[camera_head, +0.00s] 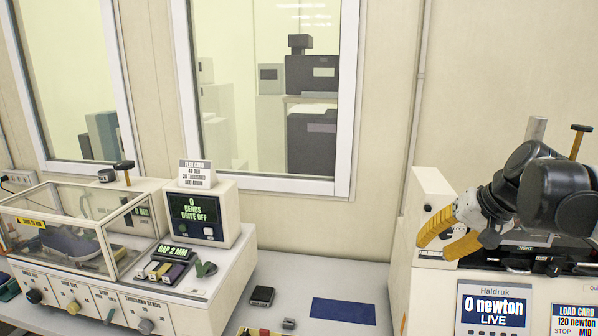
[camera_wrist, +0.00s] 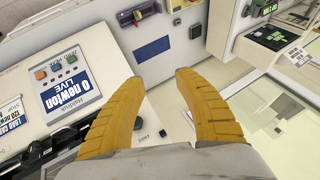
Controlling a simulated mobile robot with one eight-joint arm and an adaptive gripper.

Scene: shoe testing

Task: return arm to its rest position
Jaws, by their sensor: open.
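My gripper (camera_head: 449,238) is at the right in the head view, at the end of my dark arm. Its two yellow ribbed fingers are spread apart and nothing is between them. It hangs in front of the Haldruk machine (camera_head: 426,196), whose screen (camera_head: 493,310) reads "0 newton LIVE". In the wrist view my gripper (camera_wrist: 158,85) also shows open and empty, with the Haldruk screen (camera_wrist: 70,84) to its left.
A flex machine (camera_head: 215,280) with a clear cover stands at the left; a dark shoe (camera_head: 72,244) is under the cover. A blue mat (camera_head: 343,311) and a small black box (camera_head: 262,296) lie on the bench (camera_head: 310,275). A window (camera_head: 268,90) is behind.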

